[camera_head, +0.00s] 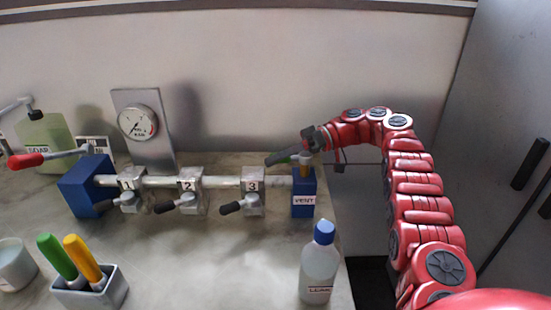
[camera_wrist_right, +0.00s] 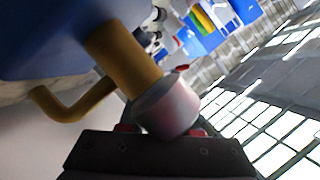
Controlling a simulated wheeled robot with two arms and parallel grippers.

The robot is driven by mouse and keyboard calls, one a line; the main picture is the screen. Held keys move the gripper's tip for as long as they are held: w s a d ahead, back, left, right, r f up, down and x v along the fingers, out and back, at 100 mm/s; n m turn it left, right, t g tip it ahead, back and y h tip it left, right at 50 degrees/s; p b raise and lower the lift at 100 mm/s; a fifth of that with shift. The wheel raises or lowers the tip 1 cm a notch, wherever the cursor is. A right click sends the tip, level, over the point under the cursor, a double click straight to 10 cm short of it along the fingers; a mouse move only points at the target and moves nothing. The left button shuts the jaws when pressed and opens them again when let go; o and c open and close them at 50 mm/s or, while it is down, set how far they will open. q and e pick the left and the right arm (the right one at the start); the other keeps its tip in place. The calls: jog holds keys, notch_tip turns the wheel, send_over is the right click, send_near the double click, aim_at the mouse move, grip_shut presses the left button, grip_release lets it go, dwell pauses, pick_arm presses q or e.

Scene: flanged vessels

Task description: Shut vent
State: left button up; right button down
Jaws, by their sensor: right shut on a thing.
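The vent is a blue block (camera_head: 303,202) labelled VENT at the right end of the pipe. A brass stem (camera_head: 305,172) rises from it; in the right wrist view the brass stem (camera_wrist_right: 122,58) has a bent side spout and ends in a grey round knob (camera_wrist_right: 168,105). My right gripper (camera_head: 306,150) is over the vent's top. In the right wrist view my gripper (camera_wrist_right: 162,130) has its red pads on both sides of the knob and is shut on it. A bit of green shows beside the gripper in the head view. The knob's setting cannot be told. My left gripper is out of view.
The pipe (camera_head: 222,182) carries numbered valves 1, 2 and 3 with black levers. A blue-capped bottle (camera_head: 319,265) stands in front of the vent. A gauge (camera_head: 138,122), red-handled lever (camera_head: 26,160), soap bottle (camera_head: 45,140) and tool holder (camera_head: 92,290) are further left.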

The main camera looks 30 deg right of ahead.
jog(key=c, duration=0.6)
grip_release()
jog(key=shift+s+a, duration=0.1)
jog(key=shift+a, duration=0.05)
jog(key=shift+r, duration=0.1)
